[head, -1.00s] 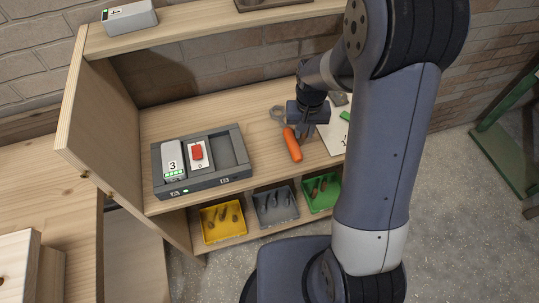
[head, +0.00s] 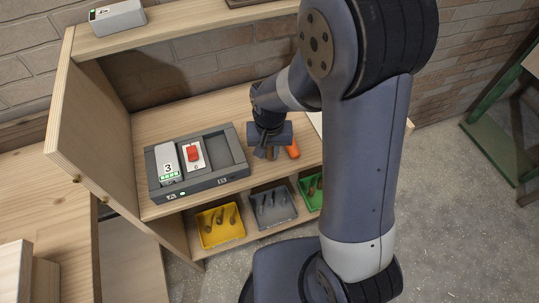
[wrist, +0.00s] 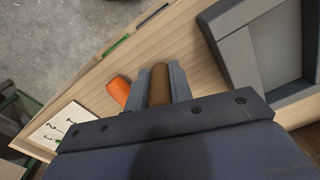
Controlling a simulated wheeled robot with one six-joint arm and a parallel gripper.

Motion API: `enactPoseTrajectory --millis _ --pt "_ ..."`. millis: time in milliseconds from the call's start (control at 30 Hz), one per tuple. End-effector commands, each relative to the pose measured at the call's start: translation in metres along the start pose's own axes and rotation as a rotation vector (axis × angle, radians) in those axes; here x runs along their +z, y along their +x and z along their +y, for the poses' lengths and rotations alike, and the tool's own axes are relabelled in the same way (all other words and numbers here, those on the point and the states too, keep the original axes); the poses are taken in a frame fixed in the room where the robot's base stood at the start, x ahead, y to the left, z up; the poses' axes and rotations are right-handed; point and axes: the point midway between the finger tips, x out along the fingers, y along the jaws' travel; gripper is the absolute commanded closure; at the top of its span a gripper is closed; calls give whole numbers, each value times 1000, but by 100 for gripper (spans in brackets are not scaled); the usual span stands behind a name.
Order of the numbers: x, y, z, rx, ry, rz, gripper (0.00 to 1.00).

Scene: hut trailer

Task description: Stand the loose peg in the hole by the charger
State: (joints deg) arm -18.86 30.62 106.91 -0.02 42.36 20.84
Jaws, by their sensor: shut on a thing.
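My gripper (head: 270,150) is above the wooden shelf top, just right of the charger. In the wrist view its two grey fingers (wrist: 163,80) are shut on a brown round peg (wrist: 160,88), which points away from the palm. The charger (head: 222,178) is a dark grey dock on the left of the shelf. It holds a pale battery marked 3 (head: 168,160) and a card with a red block (head: 193,155); its right bay is empty. The charger's edge also shows in the wrist view (wrist: 228,60). I cannot make out the hole beside it.
An orange handle (head: 293,150) lies on the shelf right of my gripper. A numbered white card (wrist: 62,128) lies beyond it. Yellow (head: 208,238), grey (head: 262,222) and green bins sit on the shelf below. The cabinet's side wall (head: 100,130) rises on the left.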

Motion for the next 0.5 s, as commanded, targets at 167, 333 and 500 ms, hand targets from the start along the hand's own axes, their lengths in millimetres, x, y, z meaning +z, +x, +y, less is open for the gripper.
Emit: enactPoseTrajectory --millis 167,333,500 --pt "1 24 1 2 0 -6 100" --pt "0 30 0 1 0 -2 100" --pt "0 30 0 0 0 -1 100"
